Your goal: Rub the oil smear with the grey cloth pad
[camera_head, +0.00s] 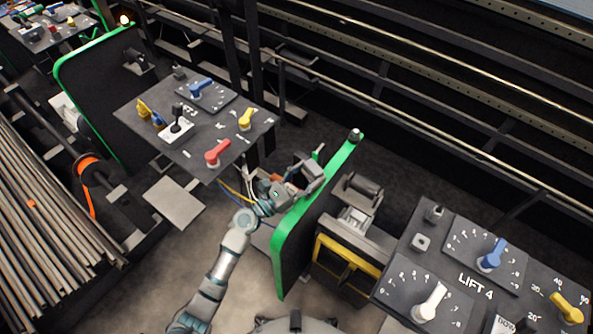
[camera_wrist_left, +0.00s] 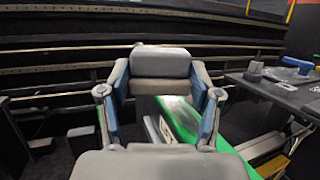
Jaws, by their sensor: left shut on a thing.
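My left gripper (camera_head: 300,182) is beside the upright panel with the green edge (camera_head: 316,216), near its upper half; I cannot tell whether it touches the panel. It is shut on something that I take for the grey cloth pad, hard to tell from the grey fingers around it. In the left wrist view the gripper (camera_wrist_left: 160,85) fills the middle, with the green edge (camera_wrist_left: 210,135) behind it. A pale, shiny patch shows on the green there; I cannot tell whether it is the oil smear. My right gripper is not in view.
A control table with red, yellow and blue levers (camera_head: 180,130) stands behind the gripper. A "LIFT 4" console (camera_head: 475,280) stands at the right. A yellow-framed unit (camera_head: 345,262) is beside the panel. Metal rods (camera_head: 45,210) lie at the left. Rails run behind.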

